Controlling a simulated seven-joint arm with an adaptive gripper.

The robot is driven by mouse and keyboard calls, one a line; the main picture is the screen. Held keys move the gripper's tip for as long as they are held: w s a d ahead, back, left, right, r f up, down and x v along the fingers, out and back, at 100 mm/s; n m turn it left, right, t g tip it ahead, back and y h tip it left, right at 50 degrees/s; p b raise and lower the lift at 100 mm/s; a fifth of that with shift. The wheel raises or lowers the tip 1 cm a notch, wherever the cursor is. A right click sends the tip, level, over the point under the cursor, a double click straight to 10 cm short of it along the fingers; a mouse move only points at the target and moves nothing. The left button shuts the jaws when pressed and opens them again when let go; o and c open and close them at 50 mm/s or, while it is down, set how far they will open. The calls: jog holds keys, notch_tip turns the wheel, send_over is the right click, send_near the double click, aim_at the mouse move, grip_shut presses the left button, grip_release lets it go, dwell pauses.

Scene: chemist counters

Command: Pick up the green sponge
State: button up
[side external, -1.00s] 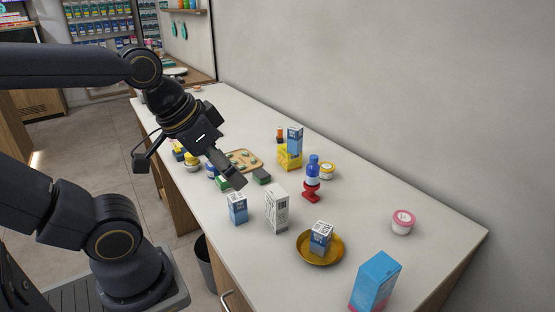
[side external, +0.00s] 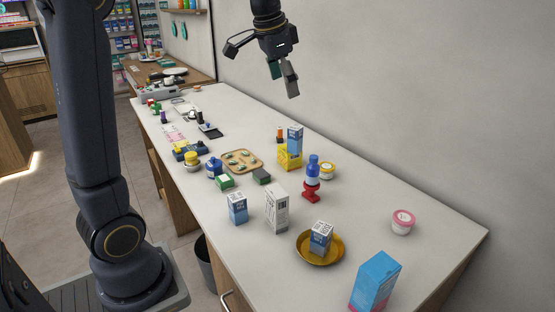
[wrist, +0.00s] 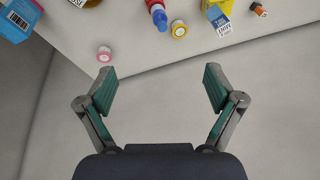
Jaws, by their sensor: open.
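A small green block with a white top (side external: 225,181) lies on the counter, in front of the wooden board. A dark block with a greenish side (side external: 262,176) lies just right of it. I cannot tell for sure which of the two is the green sponge. My gripper (side external: 286,79) is high above the counter, near the wall, apart from both blocks. In the wrist view my gripper (wrist: 159,88) is open and empty, with its fingers wide apart. Neither block shows in the wrist view.
Around the blocks are a wooden board (side external: 234,167), a blue jar (side external: 213,168), a blue-white carton (side external: 237,209) and a white carton (side external: 276,212). A blue bottle on a red base (side external: 312,178) stands to the right. The counter's right back area is mostly clear.

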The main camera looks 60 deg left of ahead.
jog(key=w+a+f+g, duration=0.1)
jog(key=w+a+f, duration=0.55)
jog(key=a, duration=0.25)
jog(key=n+g+h, duration=0.1)
jog(key=n+g, duration=0.2)
send_over(261, 173)
jog(key=f, duration=2.4)
jog(key=shift+d+f, duration=0.2)
jog(key=shift+f, duration=0.1)
jog(key=shift+a+f, duration=0.15)
jog(key=shift+f, duration=3.05)
jog(key=shift+c, duration=0.3)
jog(key=c, duration=1)
